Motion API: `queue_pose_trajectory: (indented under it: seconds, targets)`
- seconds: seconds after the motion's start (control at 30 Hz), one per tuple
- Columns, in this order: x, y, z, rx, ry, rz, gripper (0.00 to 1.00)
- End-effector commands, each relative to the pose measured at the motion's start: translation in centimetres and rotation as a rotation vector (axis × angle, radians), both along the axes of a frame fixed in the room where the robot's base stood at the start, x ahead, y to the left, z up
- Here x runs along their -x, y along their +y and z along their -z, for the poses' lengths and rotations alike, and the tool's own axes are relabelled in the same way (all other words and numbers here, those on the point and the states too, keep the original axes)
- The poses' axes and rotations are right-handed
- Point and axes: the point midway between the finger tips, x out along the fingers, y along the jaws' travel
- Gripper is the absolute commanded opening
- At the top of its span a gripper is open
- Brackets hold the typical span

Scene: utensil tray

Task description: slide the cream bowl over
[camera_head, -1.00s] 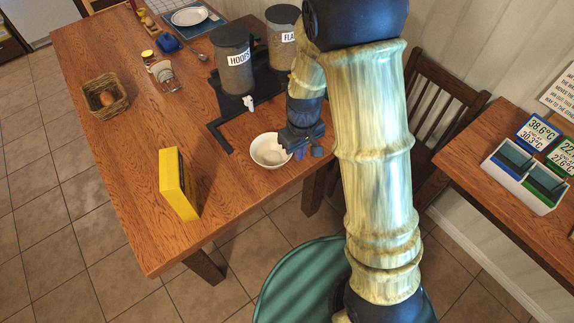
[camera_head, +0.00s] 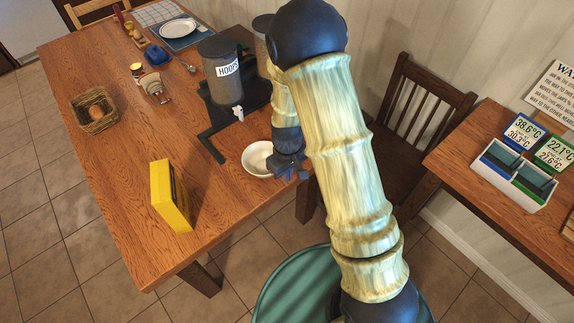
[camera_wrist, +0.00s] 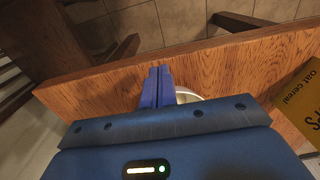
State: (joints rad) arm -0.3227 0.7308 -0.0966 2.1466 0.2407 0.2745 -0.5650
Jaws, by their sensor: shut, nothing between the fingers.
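The cream bowl (camera_head: 255,158) stands upright near the table's edge, in front of the cereal dispenser. My gripper (camera_head: 290,174) is at the bowl's right side in the head view, low by the rim. In the wrist view its blue fingers (camera_wrist: 157,86) are together and empty, pointing toward the table edge. A small part of the bowl (camera_wrist: 188,96) shows just right of the fingers, the rest hidden behind my gripper body. I cannot tell whether the fingers touch the bowl.
A yellow cereal box (camera_head: 170,196) stands left of the bowl, with bare tabletop between. The HOOPS dispenser (camera_head: 222,75) is behind the bowl on a dark stand. A basket (camera_head: 94,110) is farther left. A chair (camera_head: 412,110) stands to the right, beyond the table.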

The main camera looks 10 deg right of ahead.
Motion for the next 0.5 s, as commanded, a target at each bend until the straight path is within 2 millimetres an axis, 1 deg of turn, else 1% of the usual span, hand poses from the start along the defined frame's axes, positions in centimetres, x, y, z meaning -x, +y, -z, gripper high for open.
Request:
queue_pose_trajectory:
  seconds: [0.03,0.23,0.27,0.33,0.5]
  targets:
    - [0.1,-0.1,0.9,0.001,0.004,0.0,0.0]
    - [0.1,-0.1,4.0,0.001,0.004,0.0,0.0]
    - [-0.5,0.4,3.6,0.0,-0.001,-0.003,0.0]
    - [-1.5,1.0,3.5,0.0,-0.004,-0.002,0.0]
    - [-3.0,1.9,3.6,0.0,-0.001,-0.002,0.0]
